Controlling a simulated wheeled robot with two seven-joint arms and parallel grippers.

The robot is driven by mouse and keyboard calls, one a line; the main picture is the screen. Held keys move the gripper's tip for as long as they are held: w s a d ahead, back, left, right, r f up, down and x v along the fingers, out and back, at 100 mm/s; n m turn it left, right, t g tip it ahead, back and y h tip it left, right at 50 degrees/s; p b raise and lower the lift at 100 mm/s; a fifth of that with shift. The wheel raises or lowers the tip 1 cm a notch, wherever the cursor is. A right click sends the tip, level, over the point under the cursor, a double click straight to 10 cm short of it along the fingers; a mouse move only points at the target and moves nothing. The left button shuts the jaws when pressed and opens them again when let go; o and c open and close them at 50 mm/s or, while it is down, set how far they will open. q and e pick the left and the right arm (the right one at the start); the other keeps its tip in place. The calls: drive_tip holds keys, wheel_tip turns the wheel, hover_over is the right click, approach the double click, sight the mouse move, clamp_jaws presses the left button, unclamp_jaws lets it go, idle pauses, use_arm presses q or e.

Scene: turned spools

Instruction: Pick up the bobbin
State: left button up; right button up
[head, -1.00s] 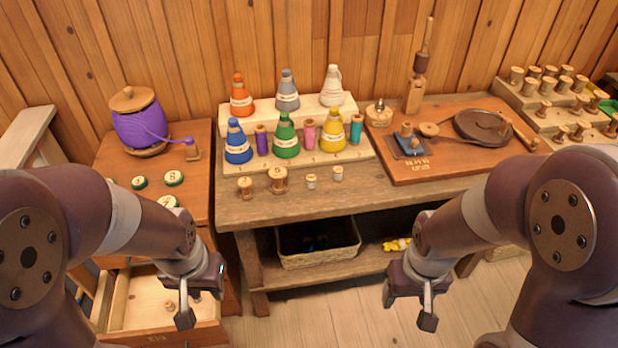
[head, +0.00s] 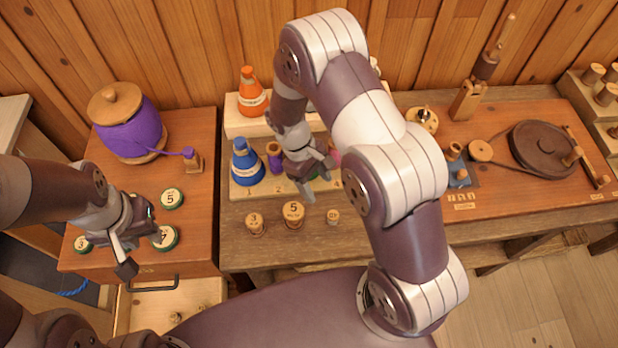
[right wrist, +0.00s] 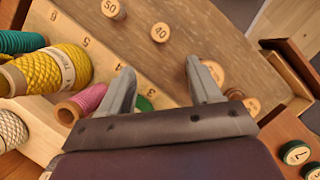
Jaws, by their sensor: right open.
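Wooden bobbins stand on the bench front: one marked 3 (head: 255,224), a larger one marked 5 (head: 293,213) and a small pale one (head: 333,216). I cannot tell which one the task means. My right gripper (head: 316,180) is open and empty, above the cone rack just behind them. In the right wrist view its fingers (right wrist: 161,70) are apart; bobbins marked 40 (right wrist: 160,32) and 50 (right wrist: 113,9) lie beyond them. A pink spool (right wrist: 80,103) is beside one finger. My left gripper (head: 140,252) is open above the left cabinet's front.
My right arm hides much of the rack (head: 235,124). An orange cone (head: 252,92) and a blue cone (head: 246,163) stand on it. A purple yarn jar (head: 130,128) and numbered discs (head: 171,198) are on the left cabinet. A wheel winder (head: 541,150) is at right.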

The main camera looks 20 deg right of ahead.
sight(333, 215)
drive_tip(key=shift+n, duration=0.3)
drive_tip(key=x, duration=0.3)
drive_tip(key=s+p+x, duration=0.1)
drive_tip(key=x, duration=0.3)
drive_tip(key=shift+d+r+p, duration=0.25)
drive_tip(key=shift+p, duration=0.05)
drive_tip(key=x, duration=0.2)
drive_tip(key=p+x, duration=0.1)
drive_tip(key=x, duration=0.1)
drive_tip(key=shift+s, duration=0.25)
drive_tip(key=shift+s+d+f, duration=0.1)
drive_tip(key=shift+d+f, duration=0.05)
drive_tip(key=shift+f, duration=0.25)
use_arm(q)
drive_tip(key=r, duration=0.1)
drive_tip(key=s+r, duration=0.1)
drive_tip(key=r, duration=0.1)
drive_tip(key=shift+s+a+r, duration=0.15)
drive_tip(key=shift+s, duration=0.1)
use_arm(e)
drive_tip(key=c, duration=1.1)
